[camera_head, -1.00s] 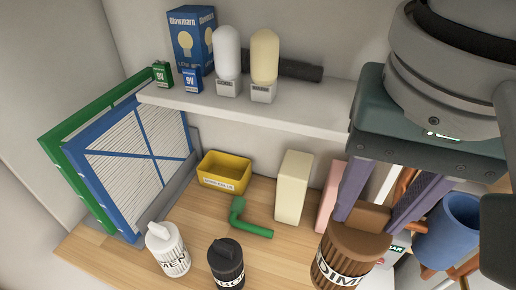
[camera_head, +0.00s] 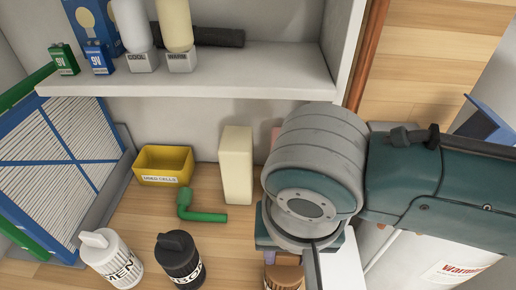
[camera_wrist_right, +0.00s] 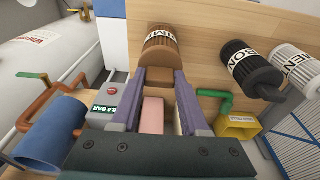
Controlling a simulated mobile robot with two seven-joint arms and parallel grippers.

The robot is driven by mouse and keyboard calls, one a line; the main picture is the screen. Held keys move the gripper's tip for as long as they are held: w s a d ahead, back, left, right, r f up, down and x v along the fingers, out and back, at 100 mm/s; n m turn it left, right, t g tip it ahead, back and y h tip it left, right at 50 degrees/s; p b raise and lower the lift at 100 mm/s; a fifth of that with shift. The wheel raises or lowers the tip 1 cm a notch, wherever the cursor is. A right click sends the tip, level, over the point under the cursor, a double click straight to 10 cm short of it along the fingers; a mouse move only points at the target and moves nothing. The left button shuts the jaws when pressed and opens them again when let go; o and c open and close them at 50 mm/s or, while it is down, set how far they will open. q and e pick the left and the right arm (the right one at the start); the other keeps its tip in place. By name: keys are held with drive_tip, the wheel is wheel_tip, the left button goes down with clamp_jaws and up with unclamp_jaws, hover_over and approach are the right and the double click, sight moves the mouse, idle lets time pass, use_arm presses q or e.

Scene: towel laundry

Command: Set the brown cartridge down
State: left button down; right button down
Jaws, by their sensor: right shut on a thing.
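The brown cartridge (camera_wrist_right: 163,52), ribbed with a pale lettered band, is in my right gripper (camera_wrist_right: 161,76) in the right wrist view. The two purple fingers are shut on its tab. Its body lies over the wooden worktop (camera_wrist_right: 205,55), but I cannot tell whether it touches. In the head view only a small part of the brown cartridge (camera_head: 285,277) shows at the bottom edge, below my right wrist, which hides the rest. A black cartridge (camera_head: 180,260) and a white cartridge (camera_head: 110,257) stand to its left. My left gripper is not in view.
A green elbow pipe (camera_head: 200,215), a yellow bin (camera_head: 163,165) and a cream block (camera_head: 236,165) are on the worktop. A shelf (camera_head: 200,88) with bulbs and batteries is above. Framed filters (camera_head: 60,150) lean at left. A blue cylinder (camera_wrist_right: 52,130) and copper pipes show in the wrist view.

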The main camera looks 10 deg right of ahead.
drive_tip(key=shift+f, duration=0.25)
drive_tip(key=shift+c, duration=2.1)
unclamp_jaws()
drive_tip(key=shift+r, duration=0.25)
wheel_tip(320, 180, up, 11)
drive_tip(key=s+p, duration=0.2)
drive_tip(key=s+d+f+n+t, duration=0.1)
drive_tip(key=s+d+n, duration=0.4)
drive_tip(key=s+d, duration=0.4)
drive_tip(key=shift+s+d+f+t+y, duration=0.2)
drive_tip(key=shift+d+f+t+y, duration=0.1)
drive_tip(key=shift+f+t+y, duration=0.1)
